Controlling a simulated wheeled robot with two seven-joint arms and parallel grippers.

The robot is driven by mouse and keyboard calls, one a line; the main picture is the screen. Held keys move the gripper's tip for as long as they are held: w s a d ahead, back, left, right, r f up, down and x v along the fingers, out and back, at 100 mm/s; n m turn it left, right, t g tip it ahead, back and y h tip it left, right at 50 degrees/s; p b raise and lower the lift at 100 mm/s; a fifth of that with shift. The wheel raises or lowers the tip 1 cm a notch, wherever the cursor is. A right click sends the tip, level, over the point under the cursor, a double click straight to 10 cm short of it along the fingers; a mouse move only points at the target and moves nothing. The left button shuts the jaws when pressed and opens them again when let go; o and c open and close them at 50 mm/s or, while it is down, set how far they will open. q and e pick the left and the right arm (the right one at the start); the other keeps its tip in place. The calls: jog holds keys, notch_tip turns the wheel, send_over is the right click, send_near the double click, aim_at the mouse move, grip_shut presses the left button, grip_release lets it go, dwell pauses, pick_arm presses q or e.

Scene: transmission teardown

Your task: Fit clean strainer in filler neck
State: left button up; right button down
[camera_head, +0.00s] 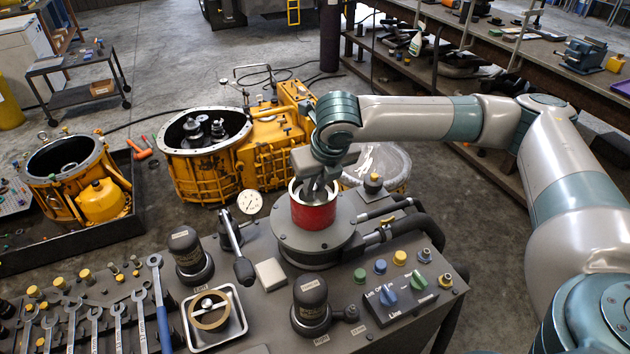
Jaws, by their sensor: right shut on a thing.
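My right gripper (318,188) points down into the mouth of the red filler neck (314,214), which stands on a round grey flange on the bench unit. The gripper is shut on what appears to be the strainer; its fingers and the neck wall hide most of it. A pale rim shows around the fingers at the top of the neck. How deep the strainer sits cannot be told. My left gripper is not in view.
A metal tray (241,327) holding a tan ring (209,311) lies at front left, near several wrenches. Dark capped posts (190,256) and a knob panel (398,298) surround the flange. Black hoses run right of it. Yellow transmission housings (205,180) stand behind.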

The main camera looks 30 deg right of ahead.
dwell(0.3)
jog(key=c, duration=1.6)
grip_release()
jog(key=shift+r+p, duration=1.45)
jog(key=shift+p, duration=0.85)
